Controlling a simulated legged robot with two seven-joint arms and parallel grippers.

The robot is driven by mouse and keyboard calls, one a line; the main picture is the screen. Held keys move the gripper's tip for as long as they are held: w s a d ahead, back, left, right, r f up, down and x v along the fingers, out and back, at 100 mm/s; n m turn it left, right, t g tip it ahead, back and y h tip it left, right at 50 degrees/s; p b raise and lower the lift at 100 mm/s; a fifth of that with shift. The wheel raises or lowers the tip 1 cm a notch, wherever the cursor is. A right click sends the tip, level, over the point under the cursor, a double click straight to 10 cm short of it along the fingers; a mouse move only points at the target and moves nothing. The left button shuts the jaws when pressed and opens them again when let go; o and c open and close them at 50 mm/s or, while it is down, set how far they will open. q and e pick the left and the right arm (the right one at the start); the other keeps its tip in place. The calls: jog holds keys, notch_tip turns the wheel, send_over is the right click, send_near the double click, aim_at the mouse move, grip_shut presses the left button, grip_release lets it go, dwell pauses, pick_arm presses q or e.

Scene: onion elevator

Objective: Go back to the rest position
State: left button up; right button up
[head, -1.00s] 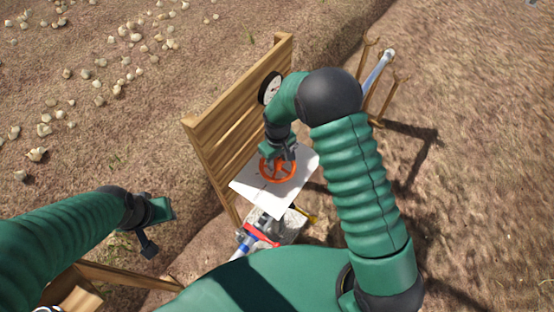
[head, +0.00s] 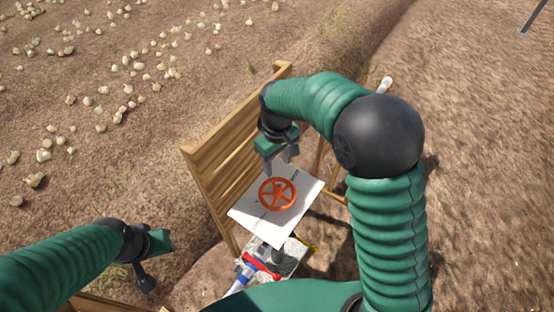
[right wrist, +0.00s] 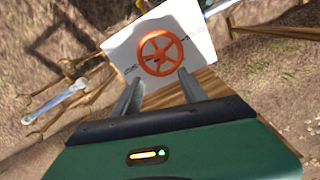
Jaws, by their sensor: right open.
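My right gripper (head: 281,163) is open and empty in the head view, above and just behind an orange hand wheel (head: 277,193). The wheel sits on a white panel (head: 246,214) beside a wooden slatted board. In the right wrist view the wheel (right wrist: 160,53) lies beyond the two fingers (right wrist: 158,95), apart from them. The whole wheel rim shows there. My left gripper (head: 150,262) hangs at the lower left of the head view, away from the panel; its fingers are too small and dark to judge.
The wooden slatted board (head: 215,150) stands left of the panel. Grey, red and blue fittings (head: 262,262) lie below the panel. Wooden posts and a pale pipe (right wrist: 57,103) stand nearby. Several onions (head: 128,88) lie on the soil at upper left. Open soil lies right.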

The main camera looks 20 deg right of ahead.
jog(key=shift+r, duration=0.9)
